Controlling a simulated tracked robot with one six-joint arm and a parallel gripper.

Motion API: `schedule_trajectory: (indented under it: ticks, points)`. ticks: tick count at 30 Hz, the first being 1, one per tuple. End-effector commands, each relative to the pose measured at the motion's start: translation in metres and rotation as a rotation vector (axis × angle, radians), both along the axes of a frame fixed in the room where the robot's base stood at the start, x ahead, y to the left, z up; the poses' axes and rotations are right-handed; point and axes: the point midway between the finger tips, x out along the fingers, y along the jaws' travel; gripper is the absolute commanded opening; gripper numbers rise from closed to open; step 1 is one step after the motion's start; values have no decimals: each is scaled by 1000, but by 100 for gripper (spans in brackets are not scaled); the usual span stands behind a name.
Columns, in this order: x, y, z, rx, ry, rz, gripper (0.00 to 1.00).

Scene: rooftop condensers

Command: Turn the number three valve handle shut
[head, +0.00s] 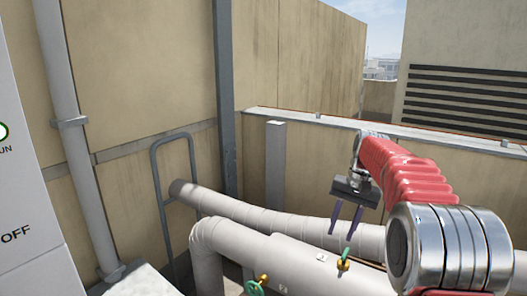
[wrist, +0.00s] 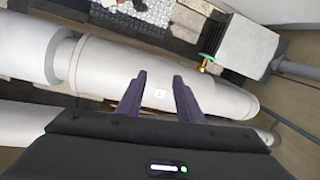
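Two small brass valves with green handles show in the head view: one valve (head: 343,264) below my gripper, the other valve (head: 256,286) at the bottom edge. White tags sit on the pipe near them: one tag (head: 322,257) too small to read surely, another (head: 283,288) that looks like a 2. I see no tag clearly marked 3. My gripper (head: 343,235) is open and empty, pointing down above the pipe, apart from the nearer valve. In the wrist view a tag (wrist: 160,93) lies between the fingers, and one green-handled valve (wrist: 206,62) is to their right.
Thick pale pipes (head: 295,220) run across below the gripper. A grey post (head: 275,165) and a metal hoop rail (head: 163,190) stand behind. A white cabinet (head: 25,200) fills the left edge. In the wrist view a grey box (wrist: 247,46) stands beyond the valve.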

Motion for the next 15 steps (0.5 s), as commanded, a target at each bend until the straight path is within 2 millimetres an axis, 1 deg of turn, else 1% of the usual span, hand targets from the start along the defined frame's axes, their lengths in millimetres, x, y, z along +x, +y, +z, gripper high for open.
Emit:
schedule_trajectory:
  ticks: [1,6,15]
  points:
    - [-8,4,8,-7,-15,7,33]
    - [-33,14,28,-31,-59,31,33]
    - [-82,30,52,-73,-138,76,33]
